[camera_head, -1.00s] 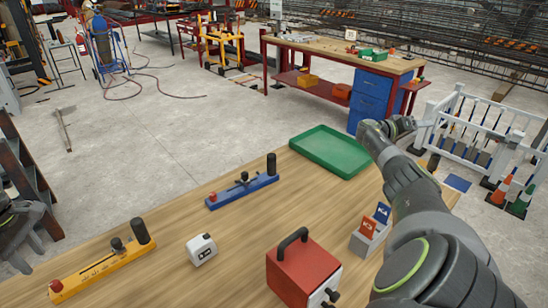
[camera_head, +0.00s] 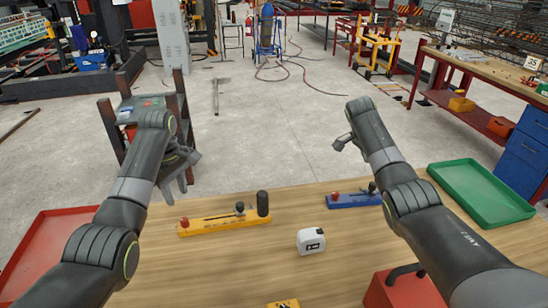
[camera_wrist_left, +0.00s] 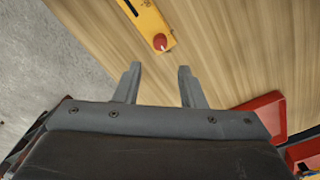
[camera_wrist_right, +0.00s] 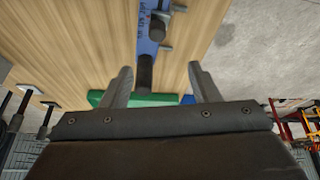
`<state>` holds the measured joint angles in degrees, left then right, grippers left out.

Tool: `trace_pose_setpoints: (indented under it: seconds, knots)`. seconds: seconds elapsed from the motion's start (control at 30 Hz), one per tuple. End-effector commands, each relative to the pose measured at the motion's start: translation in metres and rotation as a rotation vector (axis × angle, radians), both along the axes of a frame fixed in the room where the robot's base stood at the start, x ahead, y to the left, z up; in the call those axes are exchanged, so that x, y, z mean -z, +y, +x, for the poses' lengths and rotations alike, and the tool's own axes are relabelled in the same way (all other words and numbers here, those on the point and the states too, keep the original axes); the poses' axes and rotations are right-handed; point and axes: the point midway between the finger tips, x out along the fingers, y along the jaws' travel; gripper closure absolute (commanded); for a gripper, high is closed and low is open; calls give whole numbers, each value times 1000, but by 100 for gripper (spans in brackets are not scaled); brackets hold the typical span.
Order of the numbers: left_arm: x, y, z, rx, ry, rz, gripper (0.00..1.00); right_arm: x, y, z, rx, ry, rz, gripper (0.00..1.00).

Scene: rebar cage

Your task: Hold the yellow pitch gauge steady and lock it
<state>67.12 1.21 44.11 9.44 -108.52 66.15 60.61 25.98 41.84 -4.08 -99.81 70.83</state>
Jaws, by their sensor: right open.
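The yellow pitch gauge (camera_head: 222,225) lies flat on the wooden table, with a red knob at its left end, a small dark knob towards the right and an upright black handle at its right end. My left gripper (camera_head: 179,185) hangs above and left of the gauge, apart from it. In the left wrist view the gauge's red-knob end (camera_wrist_left: 148,18) lies beyond my open, empty fingers (camera_wrist_left: 159,70). My right gripper (camera_head: 343,142) is open and empty above the blue gauge (camera_head: 350,201). In the right wrist view the blue gauge's black handle (camera_wrist_right: 145,72) shows between my fingers (camera_wrist_right: 160,68).
A white tape-measure-like box (camera_head: 311,241) sits right of the yellow gauge. A red box (camera_head: 405,292), a green tray (camera_head: 482,192) and a red tray (camera_head: 45,245) are around the table's sides. A small yellow item (camera_head: 284,303) is cut off at the bottom edge.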

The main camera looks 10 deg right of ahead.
Motion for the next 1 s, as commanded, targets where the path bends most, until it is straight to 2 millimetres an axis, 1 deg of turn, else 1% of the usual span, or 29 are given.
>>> trace_pose_setpoints:
  seconds: [0.03,0.07,0.1,0.17,0.2,0.27,0.3,0.37,0.4,0.5,0.6,0.7,0.8,0.87,1.0]
  knots:
    - [0,0,0,0,0,0,64,-4,32,9,-14,-11,43,45]
    - [0,0,0,0,0,0,64,-6,50,12,-17,-15,68,45]
    - [0,0,0,0,0,0,64,-9,74,16,-22,-19,102,45]
    - [0,0,0,0,0,0,64,-14,109,20,-31,-21,150,45]
    - [0,0,0,0,0,0,64,-18,132,22,-37,-21,182,45]
    - [0,0,0,0,0,0,64,-24,168,23,-47,-16,229,45]
    - [0,0,0,0,0,0,64,-29,190,23,-55,-14,257,45]
    - [0,0,0,0,0,0,64,-36,223,21,-66,-5,295,45]
    - [0,0,0,0,0,0,64,-41,242,19,-74,1,320,45]
    - [0,0,0,0,0,0,64,-52,284,13,-90,18,367,45]
    - [0,0,0,0,0,0,64,-60,313,6,-102,34,398,45]
    - [0,0,0,0,0,0,64,-66,331,2,-110,43,417,45]
    - [0,0,0,0,0,0,64,-65,338,0,-113,50,425,45]
    - [0,0,0,0,0,0,64,-61,340,-1,-114,52,427,45]
    - [0,0,0,0,0,0,64,-41,339,-2,-112,53,425,45]
